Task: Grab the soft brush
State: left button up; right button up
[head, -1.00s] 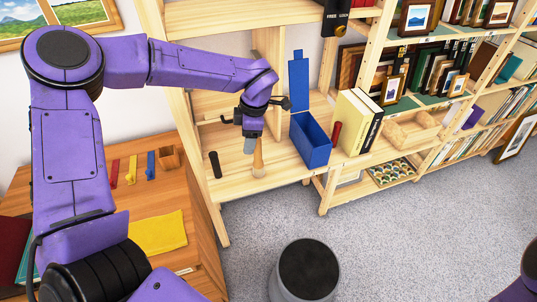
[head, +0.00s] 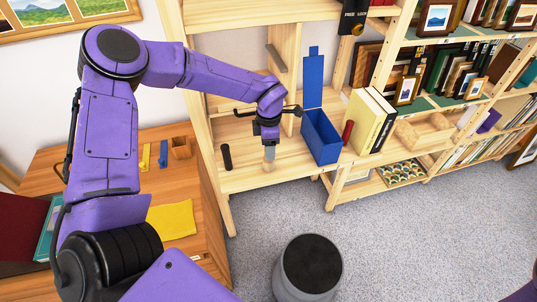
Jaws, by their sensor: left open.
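A small upright light-wooden piece (head: 268,167), which looks like the soft brush, stands on the middle shelf board. Only its low part shows; its upper part is hidden behind my left gripper (head: 269,154). The gripper points down right over it with its jaws open. I cannot tell whether the fingers touch it. My right gripper is out of view.
A dark cylinder (head: 227,157) stands left of the gripper. An open blue box (head: 322,140) with a raised lid stands close on the right, by a red cylinder (head: 347,132) and thick books (head: 368,120). A dark-topped bin (head: 310,270) stands on the floor.

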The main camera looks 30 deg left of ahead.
pick_arm(q)
grip_shut()
